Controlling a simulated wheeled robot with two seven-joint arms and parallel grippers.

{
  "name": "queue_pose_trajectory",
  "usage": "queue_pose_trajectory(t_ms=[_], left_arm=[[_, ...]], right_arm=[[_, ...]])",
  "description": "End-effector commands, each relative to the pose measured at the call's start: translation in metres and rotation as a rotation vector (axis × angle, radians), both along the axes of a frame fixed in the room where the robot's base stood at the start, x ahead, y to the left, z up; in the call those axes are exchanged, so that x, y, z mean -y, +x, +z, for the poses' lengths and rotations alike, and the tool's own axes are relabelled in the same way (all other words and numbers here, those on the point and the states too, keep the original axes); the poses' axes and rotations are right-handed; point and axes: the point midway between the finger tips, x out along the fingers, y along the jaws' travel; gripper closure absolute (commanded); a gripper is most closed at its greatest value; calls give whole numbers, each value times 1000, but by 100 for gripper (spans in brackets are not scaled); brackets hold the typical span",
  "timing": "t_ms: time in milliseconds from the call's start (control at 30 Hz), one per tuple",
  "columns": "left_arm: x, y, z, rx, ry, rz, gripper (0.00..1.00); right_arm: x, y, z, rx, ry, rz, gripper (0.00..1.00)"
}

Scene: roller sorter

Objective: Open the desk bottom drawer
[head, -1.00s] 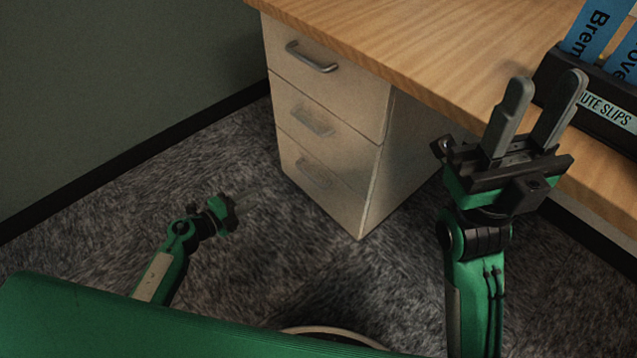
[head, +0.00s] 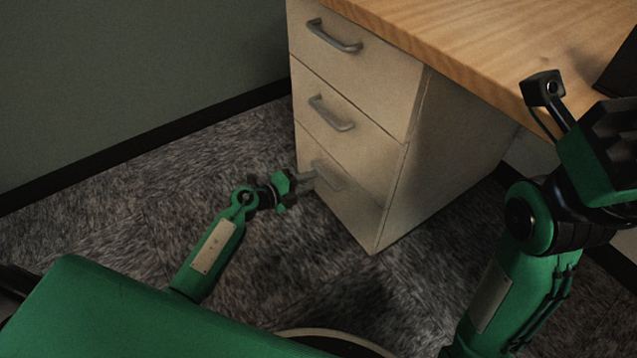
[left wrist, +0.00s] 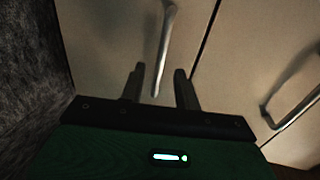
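The bottom drawer (head: 345,208) is the lowest of three in the cream desk pedestal, and its front looks flush with the others. Its grey bar handle (head: 330,177) is partly behind my left gripper (head: 308,178) in the head view. In the left wrist view the left gripper (left wrist: 159,88) has its two fingers apart, with the handle (left wrist: 165,45) showing between them. Whether the fingers touch the handle cannot be told. My right gripper (head: 612,140) is at the right edge, and its fingers cannot be made out.
The middle drawer handle (head: 331,113) and top drawer handle (head: 334,36) are above. The wooden desktop (head: 470,40) overhangs the pedestal on the right. Grey carpet (head: 130,190) is clear in front, and a green wall (head: 130,80) stands at the left.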

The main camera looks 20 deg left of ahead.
Motion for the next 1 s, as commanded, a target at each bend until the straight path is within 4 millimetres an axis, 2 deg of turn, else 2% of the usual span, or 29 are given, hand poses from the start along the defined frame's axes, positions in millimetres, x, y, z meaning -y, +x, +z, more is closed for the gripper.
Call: queue_pose_trajectory(t_ms=[200, 600, 633, 800, 1000], left_arm=[[17, 23, -8, 0, -1, 0, 68], [22, 29, -7, 0, 0, 0, 68], [22, 29, -7, 0, 0, 0, 70], [22, 29, -7, 0, 0, 0, 100], [22, 28, -8, -1, 1, 0, 100]], right_arm=[[3, -5, 1, 18, 17, 10, 64], [4, -6, 5, 23, 22, 13, 64], [4, -6, 5, 23, 22, 13, 64], [4, -6, 5, 23, 24, 14, 64], [4, -6, 5, 24, 23, 13, 64]])
